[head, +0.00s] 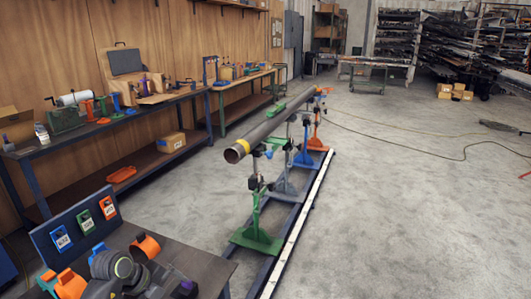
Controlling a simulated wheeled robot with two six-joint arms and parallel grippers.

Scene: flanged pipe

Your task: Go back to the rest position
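The pipe (268,130) is a long dark tube lying along a row of stands, with its open, copper-edged near end (236,153) toward me. A yellow band sits near that end. The stands are green (257,236), grey (284,186), blue (304,156) and orange (317,142), on a dark rail frame. Dark grey rounded parts at the bottom left edge look like part of an arm of mine. I see no fingertips of my left or right gripper, and nothing held.
A near table (209,266) at bottom left carries an orange-and-black round piece (145,246) and a blue panel (72,227) with colored tags. A long workbench (130,122) with tools runs along the wooden wall. Concrete floor (410,220) right of the frame is open, with a cable farther back.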

